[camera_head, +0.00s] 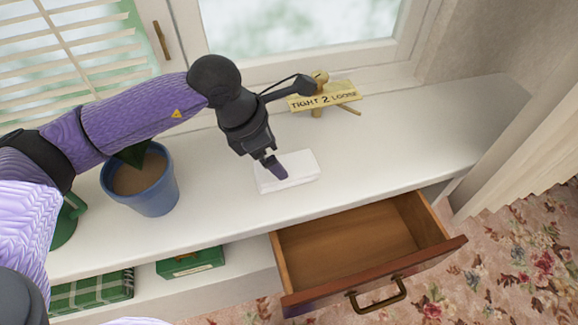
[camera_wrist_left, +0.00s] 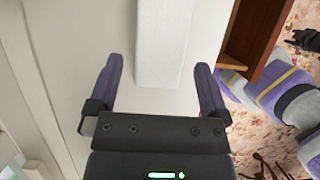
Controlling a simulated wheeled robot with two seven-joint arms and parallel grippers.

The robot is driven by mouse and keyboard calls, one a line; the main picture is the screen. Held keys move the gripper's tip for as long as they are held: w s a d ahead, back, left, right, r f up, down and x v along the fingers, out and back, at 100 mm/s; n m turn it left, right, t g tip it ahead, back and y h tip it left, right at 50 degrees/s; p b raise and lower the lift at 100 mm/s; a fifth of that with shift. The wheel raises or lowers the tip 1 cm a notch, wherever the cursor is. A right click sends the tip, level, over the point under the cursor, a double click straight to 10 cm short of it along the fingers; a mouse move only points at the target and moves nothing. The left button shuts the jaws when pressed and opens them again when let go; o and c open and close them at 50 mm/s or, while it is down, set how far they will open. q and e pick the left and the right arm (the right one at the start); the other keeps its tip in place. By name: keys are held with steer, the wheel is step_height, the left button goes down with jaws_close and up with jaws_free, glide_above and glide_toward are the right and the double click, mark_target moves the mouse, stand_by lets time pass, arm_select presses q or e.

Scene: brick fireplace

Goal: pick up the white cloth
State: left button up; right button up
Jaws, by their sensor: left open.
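The white cloth (camera_head: 295,170) lies folded as a flat block on the white sill below the window. My left gripper (camera_head: 275,169) is just over its left end in the head view, fingers pointing down. In the left wrist view the cloth (camera_wrist_left: 164,45) reaches from the top edge to between the two purple fingers of the left gripper (camera_wrist_left: 158,85). The fingers are wide apart, with a gap on each side of the cloth. Whether they touch the sill is hidden.
A blue pot (camera_head: 150,190) with soil stands left on the sill (camera_head: 420,135). A wooden figure with a sign (camera_head: 325,98) stands behind the cloth. An open, empty drawer (camera_head: 350,245) juts out below. Green boxes (camera_head: 190,262) sit on the lower shelf. The sill's right part is clear.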

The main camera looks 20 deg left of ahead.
arm_select(q)
steer(key=b+x, duration=0.1)
steer(key=x, duration=0.1)
steer(key=b+x, duration=0.1)
steer(key=x, duration=0.2)
steer(key=shift+s+f, duration=0.15)
steer(key=shift+s, duration=0.05)
steer(key=shift+w+d, duration=0.1)
steer(key=shift+c, duration=0.5)
steer(key=c, duration=0.9)
arm_select(e)
step_height(320, 180, down, 2)
steer(key=shift+a+f, duration=0.1)
arm_select(q)
step_height(320, 180, up, 10)
steer(key=p, duration=0.4)
arm_select(e)
steer(key=r, duration=0.1)
steer(key=w+r, duration=0.1)
steer(key=r, duration=0.1)
steer(key=shift+a+r, duration=0.15)
steer(key=shift+r, duration=0.05)
steer(key=shift+a, duration=0.1)
